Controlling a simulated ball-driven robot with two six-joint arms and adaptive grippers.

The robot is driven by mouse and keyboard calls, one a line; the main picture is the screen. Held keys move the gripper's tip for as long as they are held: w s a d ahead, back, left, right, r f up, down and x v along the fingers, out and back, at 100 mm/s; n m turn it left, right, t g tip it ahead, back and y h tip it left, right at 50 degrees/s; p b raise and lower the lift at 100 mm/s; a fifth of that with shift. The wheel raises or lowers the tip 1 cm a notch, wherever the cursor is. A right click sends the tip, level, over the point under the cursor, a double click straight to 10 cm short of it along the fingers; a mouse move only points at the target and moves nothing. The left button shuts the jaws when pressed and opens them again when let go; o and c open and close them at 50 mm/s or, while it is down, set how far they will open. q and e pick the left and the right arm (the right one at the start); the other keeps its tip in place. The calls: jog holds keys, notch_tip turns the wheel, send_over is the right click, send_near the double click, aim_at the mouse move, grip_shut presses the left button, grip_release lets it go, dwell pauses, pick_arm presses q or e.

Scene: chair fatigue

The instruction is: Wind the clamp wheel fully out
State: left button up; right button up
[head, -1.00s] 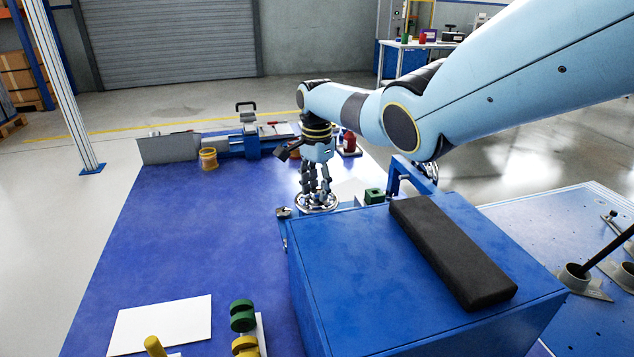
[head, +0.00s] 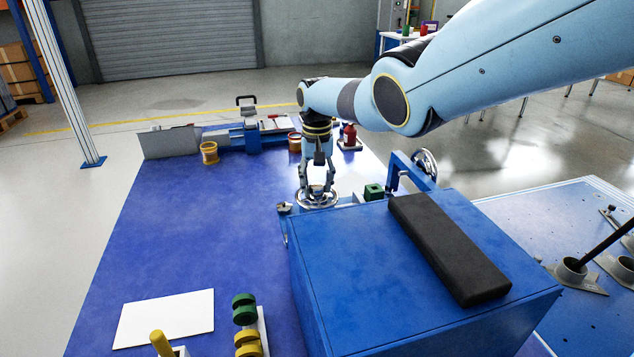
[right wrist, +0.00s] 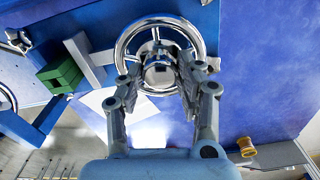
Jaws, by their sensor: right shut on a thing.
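The clamp wheel is a chrome ring with spokes and a central hub; it lies level beside the blue cabinet in the head view (head: 304,204). In the right wrist view its rim (right wrist: 124,40) surrounds the fingertips. My right gripper (head: 318,188) points straight down over the wheel's middle. In the right wrist view the right gripper (right wrist: 160,72) has its fingers on both sides of the hub (right wrist: 159,75), shut on it. The fingers hide part of the hub and spokes. My left gripper is not in view.
The blue cabinet (head: 350,250) with a black pad (head: 448,245) stands right of the wheel. A green block (head: 373,192) and a blue frame (head: 396,170) with a second handwheel (head: 430,160) are close by. The blue mat (head: 200,235) is mostly clear.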

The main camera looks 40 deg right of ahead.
jog(key=n, duration=0.4)
jog(key=shift+n, duration=0.3)
jog(key=n, duration=0.5)
jog(key=shift+n, duration=0.3)
jog(key=n, duration=2.2)
jog(key=shift+n+b, duration=0.3)
jog(key=shift+b, duration=0.1)
jog(key=n, duration=0.4)
jog(key=shift+n, duration=0.4)
